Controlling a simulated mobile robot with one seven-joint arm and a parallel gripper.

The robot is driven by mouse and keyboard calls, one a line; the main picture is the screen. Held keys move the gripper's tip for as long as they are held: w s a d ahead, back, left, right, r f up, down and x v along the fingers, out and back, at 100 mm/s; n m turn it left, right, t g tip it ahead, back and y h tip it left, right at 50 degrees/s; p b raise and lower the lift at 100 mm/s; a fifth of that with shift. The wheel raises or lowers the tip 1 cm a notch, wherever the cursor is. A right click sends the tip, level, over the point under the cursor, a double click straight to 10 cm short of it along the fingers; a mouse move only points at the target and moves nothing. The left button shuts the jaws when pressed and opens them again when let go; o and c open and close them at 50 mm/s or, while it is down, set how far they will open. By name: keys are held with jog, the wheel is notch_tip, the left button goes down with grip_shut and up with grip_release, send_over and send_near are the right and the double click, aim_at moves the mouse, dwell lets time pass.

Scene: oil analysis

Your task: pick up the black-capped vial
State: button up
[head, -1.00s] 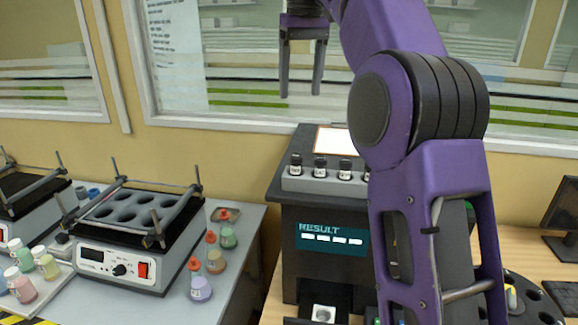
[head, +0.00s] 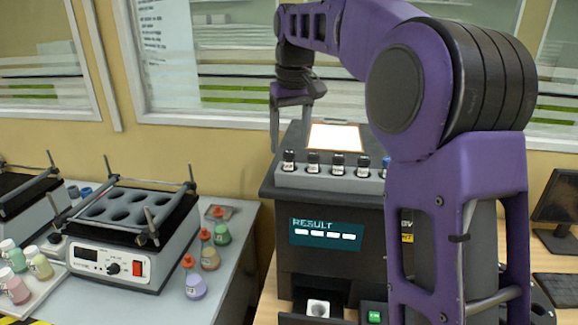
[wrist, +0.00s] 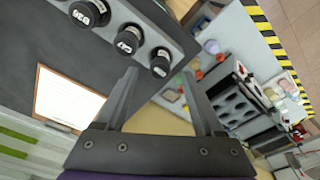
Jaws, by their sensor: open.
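Several black-capped vials stand upright in a row in a grey rack (head: 325,181) on top of the dark analyzer (head: 290,215). The leftmost vial (head: 289,161) and its neighbour (head: 313,163) show clearly in the head view; the rightmost is partly behind my arm. My gripper (head: 291,122) is open and empty, above and behind the rack's left end, fingers pointing down. In the wrist view, the end vial's cap (wrist: 160,62) appears between the fingertips of my gripper (wrist: 160,76), apart from both. Two more labelled caps (wrist: 128,38) lie to its upper left.
A clipboard (head: 335,137) lies on the analyzer behind the rack. The left bench holds a shaker (head: 115,262) with upright posts, and colored bottles (head: 209,256) beside it. A window wall stands behind. A monitor (head: 556,198) is at the right.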

aim_at(289, 152)
jog(key=shift+w+f, duration=0.2)
jog(key=shift+f, duration=1.7)
grip_shut()
